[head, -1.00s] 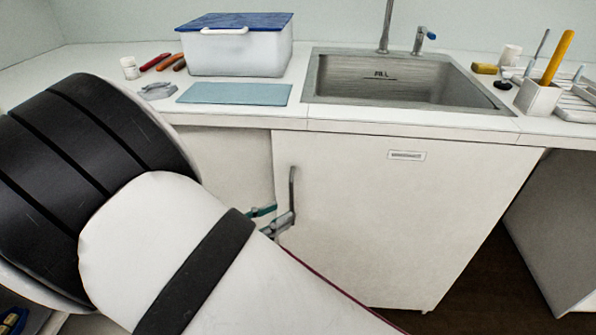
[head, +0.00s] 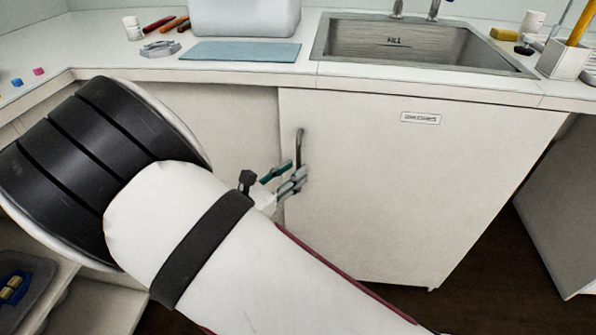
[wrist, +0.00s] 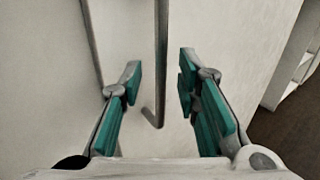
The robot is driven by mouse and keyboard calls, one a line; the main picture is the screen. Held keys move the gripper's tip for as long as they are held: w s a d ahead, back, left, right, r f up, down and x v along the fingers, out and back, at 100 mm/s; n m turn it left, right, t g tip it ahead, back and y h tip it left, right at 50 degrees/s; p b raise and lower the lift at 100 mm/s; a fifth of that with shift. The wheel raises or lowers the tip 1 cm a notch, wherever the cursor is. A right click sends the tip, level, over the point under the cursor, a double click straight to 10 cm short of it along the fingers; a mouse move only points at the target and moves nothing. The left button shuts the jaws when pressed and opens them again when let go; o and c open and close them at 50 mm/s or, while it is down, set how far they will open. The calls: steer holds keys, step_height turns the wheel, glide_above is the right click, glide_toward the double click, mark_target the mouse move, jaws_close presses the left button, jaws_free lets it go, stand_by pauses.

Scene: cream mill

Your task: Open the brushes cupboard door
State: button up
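The pale cupboard door (head: 400,190) under the sink bears a small label (head: 420,118), its lettering too small to read surely. The door looks shut. Its grey vertical bar handle (head: 299,145) is near the left edge. My gripper (head: 292,178) is at the lower part of the handle, which it partly hides in the head view. In the wrist view, my gripper (wrist: 160,62) is open, with teal pads on both sides of the handle (wrist: 161,70). Gaps show on both sides of the bar, and neither finger visibly touches it.
The counter above holds a steel sink (head: 420,45), a blue mat (head: 240,52) and a white tub (head: 245,17). Open floor (head: 505,250) shows right of the cupboard. Another cabinet panel (head: 235,125) adjoins the door on the left. A shelf with a grey tray (head: 25,285) is at lower left.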

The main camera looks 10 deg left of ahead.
steer(key=shift+x, duration=1.3)
steer(key=shift+c, duration=0.6)
jaws_close()
steer(key=shift+s, duration=0.1)
